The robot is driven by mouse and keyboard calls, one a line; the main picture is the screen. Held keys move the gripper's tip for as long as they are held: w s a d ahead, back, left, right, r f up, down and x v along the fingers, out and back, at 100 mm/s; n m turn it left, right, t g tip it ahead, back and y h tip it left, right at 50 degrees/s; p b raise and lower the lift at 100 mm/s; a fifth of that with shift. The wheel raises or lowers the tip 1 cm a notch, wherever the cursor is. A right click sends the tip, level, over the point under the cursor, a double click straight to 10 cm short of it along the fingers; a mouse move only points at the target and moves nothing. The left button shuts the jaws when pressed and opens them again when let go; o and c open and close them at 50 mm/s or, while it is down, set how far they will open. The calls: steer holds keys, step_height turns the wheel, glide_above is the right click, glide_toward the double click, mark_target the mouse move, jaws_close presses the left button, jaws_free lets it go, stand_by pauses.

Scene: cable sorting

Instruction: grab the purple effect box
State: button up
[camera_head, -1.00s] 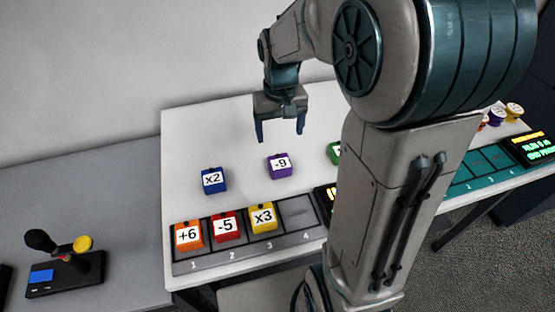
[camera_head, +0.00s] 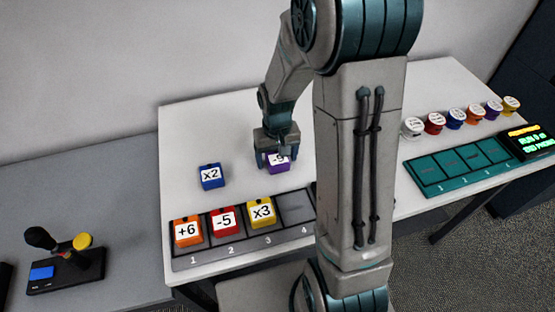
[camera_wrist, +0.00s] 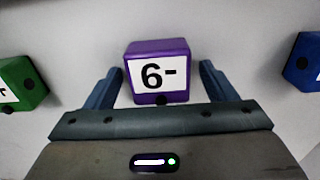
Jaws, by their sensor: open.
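The purple effect box (camera_head: 279,164), labelled -9, sits on the white table. In the wrist view the purple box (camera_wrist: 158,52) appears upside down between my two fingers, with its label facing the camera. My gripper (camera_head: 276,160) is down at the box, with the fingers spread to either side of it. In the wrist view my gripper (camera_wrist: 160,88) is open, and a gap shows between each finger and the box. The upper part of the box is partly hidden by my gripper in the head view.
A blue x2 box (camera_head: 210,177) stands left of the purple box. A green box (camera_wrist: 20,84) shows on the other side in the wrist view. A grey slot tray (camera_head: 292,208) holds orange, red and yellow boxes in front. A teal tray (camera_head: 430,172) and several round pieces are at right.

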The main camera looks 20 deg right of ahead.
steer(key=c, duration=1.1)
steer(key=shift+c, duration=0.2)
